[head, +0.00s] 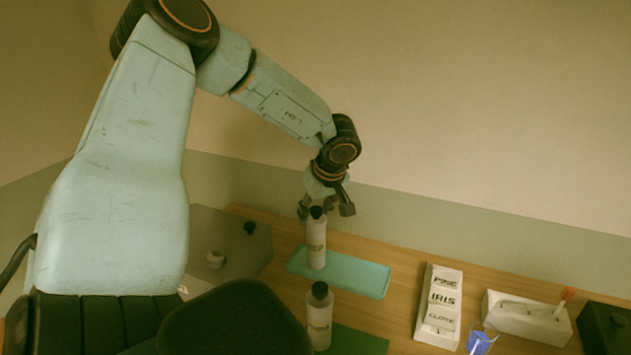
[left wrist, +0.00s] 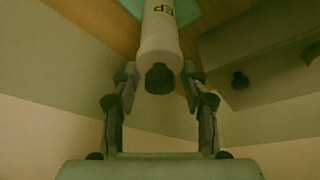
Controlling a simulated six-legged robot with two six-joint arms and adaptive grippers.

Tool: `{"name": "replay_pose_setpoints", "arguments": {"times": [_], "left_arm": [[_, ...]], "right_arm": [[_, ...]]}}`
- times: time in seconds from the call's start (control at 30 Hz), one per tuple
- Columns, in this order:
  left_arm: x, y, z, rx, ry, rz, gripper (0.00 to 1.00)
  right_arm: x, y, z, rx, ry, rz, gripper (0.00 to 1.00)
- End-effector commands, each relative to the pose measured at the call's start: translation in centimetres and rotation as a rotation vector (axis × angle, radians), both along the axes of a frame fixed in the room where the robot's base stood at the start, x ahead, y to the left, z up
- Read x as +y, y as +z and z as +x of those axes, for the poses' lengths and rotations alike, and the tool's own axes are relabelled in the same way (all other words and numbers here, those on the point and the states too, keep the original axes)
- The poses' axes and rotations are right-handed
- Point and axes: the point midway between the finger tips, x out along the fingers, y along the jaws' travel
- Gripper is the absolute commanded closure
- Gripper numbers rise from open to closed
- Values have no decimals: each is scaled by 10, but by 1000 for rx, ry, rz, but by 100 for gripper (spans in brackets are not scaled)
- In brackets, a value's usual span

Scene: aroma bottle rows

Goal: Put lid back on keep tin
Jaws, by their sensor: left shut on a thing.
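My left gripper (head: 326,208) is over the teal tray, with its fingers around the upper part of a white bottle (head: 317,250) with a dark cap. In the left wrist view the fingers (left wrist: 159,78) lie on both sides of this bottle (left wrist: 160,38), whose label ends in "EP". The bottle is upright on or just above the tray; I cannot tell which. No tin marked "keep" can be made out. My right gripper is out of view.
The teal tray (head: 360,275) is otherwise empty. A second bottle (head: 319,325) stands on a green mat (head: 360,342) in front. To the right are a PINE, IRIS, CLOVE label block (head: 440,300), a blue cup (head: 479,343), a white holder (head: 515,320) and a dark box (head: 600,320).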

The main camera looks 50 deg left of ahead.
Motion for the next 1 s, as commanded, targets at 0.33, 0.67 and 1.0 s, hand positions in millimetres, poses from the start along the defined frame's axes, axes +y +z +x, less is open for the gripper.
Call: {"name": "replay_pose_setpoints", "arguments": {"times": [0.33,0.67,1.0], "left_arm": [[0,0,0,-1,0,0,69],[0,0,0,-1,0,0,34],[0,0,0,-1,0,0,24]], "right_arm": [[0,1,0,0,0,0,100],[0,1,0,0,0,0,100],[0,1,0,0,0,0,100]]}}
